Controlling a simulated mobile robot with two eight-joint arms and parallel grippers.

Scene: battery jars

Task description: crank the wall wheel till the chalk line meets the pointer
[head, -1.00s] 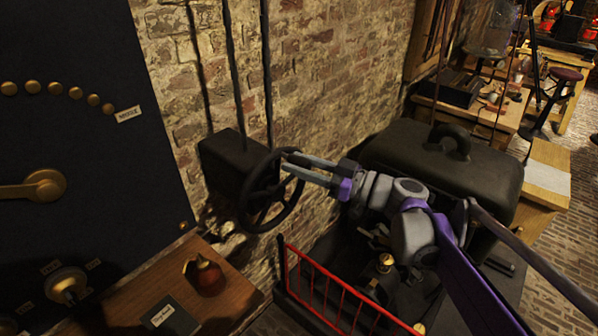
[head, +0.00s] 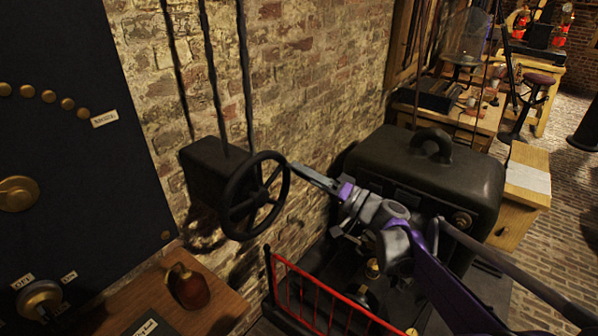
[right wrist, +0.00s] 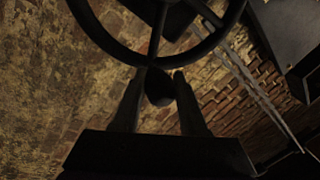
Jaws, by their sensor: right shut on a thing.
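The black spoked wall wheel (head: 233,225) stands out from a dark box (head: 207,168) on the brick wall in the head view. My right gripper (head: 292,166) is at the upper right of its rim, with its arm coming in from the right. In the right wrist view, the wheel's rim and spokes cross the top, and a dark rounded handle (right wrist: 158,90) sits between my right fingers (right wrist: 160,88). The gripper is shut on this handle. I cannot make out a chalk line or a pointer. My left gripper is not in view.
A red railing (head: 320,290) is below the wheel. A large black casing (head: 440,170) stands behind my right arm.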

